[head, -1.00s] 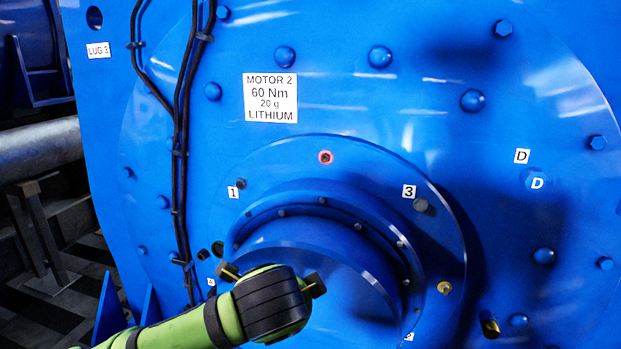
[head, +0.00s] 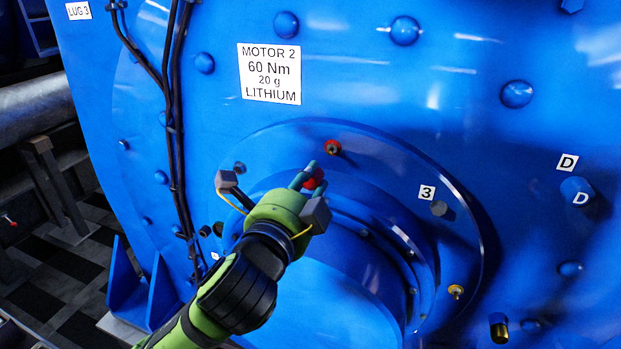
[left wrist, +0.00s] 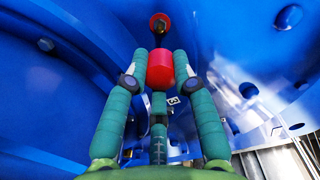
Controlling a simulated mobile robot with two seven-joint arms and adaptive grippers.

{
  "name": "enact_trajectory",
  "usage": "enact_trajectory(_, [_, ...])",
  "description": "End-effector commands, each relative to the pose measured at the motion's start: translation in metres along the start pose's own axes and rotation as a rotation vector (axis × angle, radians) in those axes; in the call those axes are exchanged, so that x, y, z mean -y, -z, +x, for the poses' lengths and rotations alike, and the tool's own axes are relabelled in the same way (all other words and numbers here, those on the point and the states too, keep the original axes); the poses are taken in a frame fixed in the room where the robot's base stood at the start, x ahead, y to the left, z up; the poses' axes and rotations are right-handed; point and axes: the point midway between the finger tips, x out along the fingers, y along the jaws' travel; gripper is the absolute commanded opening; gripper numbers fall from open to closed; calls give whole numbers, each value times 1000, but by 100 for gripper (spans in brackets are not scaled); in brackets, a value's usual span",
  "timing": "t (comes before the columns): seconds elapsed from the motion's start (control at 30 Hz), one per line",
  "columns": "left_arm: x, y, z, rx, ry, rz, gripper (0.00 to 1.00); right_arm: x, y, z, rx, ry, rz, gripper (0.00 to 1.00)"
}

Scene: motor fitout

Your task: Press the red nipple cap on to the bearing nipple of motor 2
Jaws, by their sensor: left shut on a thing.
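The red nipple cap (head: 314,183) is held between the teal fingers of my left gripper (head: 311,178). In the left wrist view the red cap (left wrist: 160,70) sits between the fingertips of the left gripper (left wrist: 160,76). A red-ringed fitting with a dark centre (head: 333,147), which looks like the bearing nipple, is on the upper flange of motor 2 (head: 395,165). In the left wrist view this fitting (left wrist: 160,22) appears just beyond the cap, nearly in line with it; a gap shows between them in the head view. My right gripper is out of view.
The motor's central hub (head: 335,275) bulges out close below the gripper. Black cables (head: 176,130) run down the left of the face. A brass fitting (head: 456,291), a plug beside label 3 (head: 427,192) and several bolt heads stand out from the face.

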Motion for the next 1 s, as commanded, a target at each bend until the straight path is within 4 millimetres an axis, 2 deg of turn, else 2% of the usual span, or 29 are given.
enact_trajectory(0.07, [0, 0, 0, 2, -1, 1, 14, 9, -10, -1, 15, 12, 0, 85])
enact_trajectory(0.17, [2, 0, 0, 10, -2, 6, 14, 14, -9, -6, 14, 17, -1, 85])
enact_trajectory(0.23, [3, 1, -1, 22, -3, 11, 14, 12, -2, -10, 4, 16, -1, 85])
enact_trajectory(0.4, [1, 0, 16, 22, -2, 11, 14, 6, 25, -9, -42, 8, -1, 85])
enact_trajectory(0.5, [1, 0, 26, 22, -2, 12, 14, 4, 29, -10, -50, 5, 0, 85])
enact_trajectory(0.73, [1, 1, 46, 21, -2, 11, 14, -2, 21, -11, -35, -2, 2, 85])
enact_trajectory(1.0, [1, 1, 57, 21, -1, 11, 14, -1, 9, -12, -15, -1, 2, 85])
